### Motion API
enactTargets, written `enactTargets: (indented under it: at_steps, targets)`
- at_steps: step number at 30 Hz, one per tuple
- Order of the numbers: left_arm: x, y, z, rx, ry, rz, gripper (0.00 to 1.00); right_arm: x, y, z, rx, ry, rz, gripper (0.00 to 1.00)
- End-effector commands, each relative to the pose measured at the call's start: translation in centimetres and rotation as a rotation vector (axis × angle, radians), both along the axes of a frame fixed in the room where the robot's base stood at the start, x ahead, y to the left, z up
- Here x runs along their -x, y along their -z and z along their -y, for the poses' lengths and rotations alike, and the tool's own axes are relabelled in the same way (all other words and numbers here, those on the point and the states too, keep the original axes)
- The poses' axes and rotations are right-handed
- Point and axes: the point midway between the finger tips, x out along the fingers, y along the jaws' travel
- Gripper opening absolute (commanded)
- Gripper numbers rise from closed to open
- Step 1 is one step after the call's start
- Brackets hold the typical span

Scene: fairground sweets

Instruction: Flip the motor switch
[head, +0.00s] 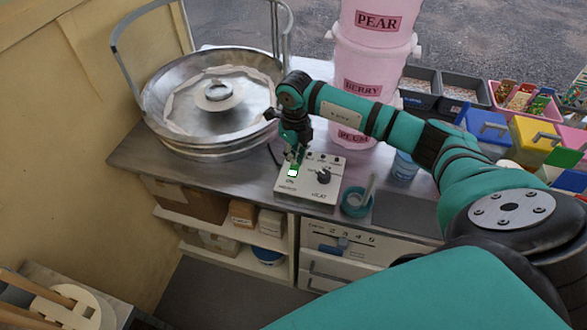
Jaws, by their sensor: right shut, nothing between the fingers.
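The control box (310,190) is a small white panel on the metal counter. It has a black knob (323,176), several small dark parts along its back edge and a green-and-white switch (292,173), which looks like the motor switch. My right gripper (295,160) is shut and empty, pointing down at the back left of the box. Its fingertips are right by the switch and partly cover its far side. I cannot tell whether they touch it, or which way the switch is set. My left gripper is out of view.
A round metal floss pan (160,130) with a raised rail stands left of the box. Pink stacked tubs (362,60) stand behind. A teal tape roll (356,203) and a blue cup (403,168) are to the right. Coloured bins (532,133) line the far right.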

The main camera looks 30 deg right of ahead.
Motion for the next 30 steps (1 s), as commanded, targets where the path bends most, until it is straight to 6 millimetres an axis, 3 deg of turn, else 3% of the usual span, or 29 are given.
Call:
enactTargets:
  at_steps: [30]
  targets:
    - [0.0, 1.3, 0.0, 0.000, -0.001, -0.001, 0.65, 0.0, 1.6, 0.0, 0.000, 0.000, 0.000, 0.00]
